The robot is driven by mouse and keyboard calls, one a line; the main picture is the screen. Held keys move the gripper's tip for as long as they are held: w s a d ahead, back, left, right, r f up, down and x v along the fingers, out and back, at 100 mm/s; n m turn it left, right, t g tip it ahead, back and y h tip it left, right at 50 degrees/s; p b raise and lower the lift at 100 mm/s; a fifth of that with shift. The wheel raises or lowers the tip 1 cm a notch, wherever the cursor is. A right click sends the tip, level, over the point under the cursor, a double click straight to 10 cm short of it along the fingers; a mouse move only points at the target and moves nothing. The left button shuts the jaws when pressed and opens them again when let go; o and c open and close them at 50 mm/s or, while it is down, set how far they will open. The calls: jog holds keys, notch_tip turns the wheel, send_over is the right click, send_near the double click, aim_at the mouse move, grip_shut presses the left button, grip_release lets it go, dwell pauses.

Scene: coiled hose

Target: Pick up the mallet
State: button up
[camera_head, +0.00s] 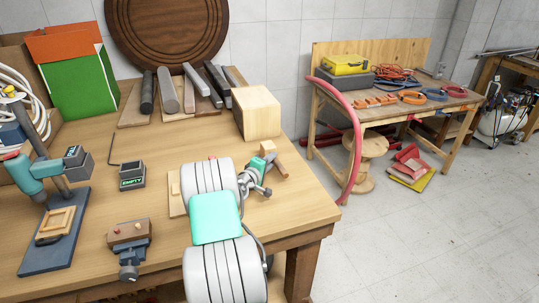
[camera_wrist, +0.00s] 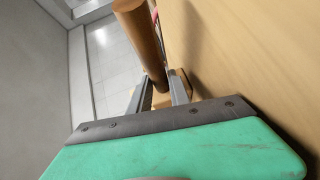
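The mallet (camera_head: 280,168) is a small wooden tool lying near the right edge of the workbench, partly hidden behind my gripper (camera_head: 263,174) in the head view. In the wrist view, the mallet's round brown wooden part (camera_wrist: 143,42) runs from the top edge down to between the fingertips of my gripper (camera_wrist: 160,80). A paler wooden piece shows behind and below it. The two grey fingers stand apart on either side of the wood, with a narrow gap visible. My gripper looks open. Firm contact cannot be made out.
A large wooden block (camera_head: 257,113) stands just behind the mallet on the workbench (camera_head: 160,185). A small vise (camera_head: 129,243), a dark box marked EMPTY (camera_head: 132,176) and a drill stand (camera_head: 60,222) are to the left.

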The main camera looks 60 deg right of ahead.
grip_shut()
jog(key=shift+r, duration=0.15)
jog(key=shift+r, duration=0.1)
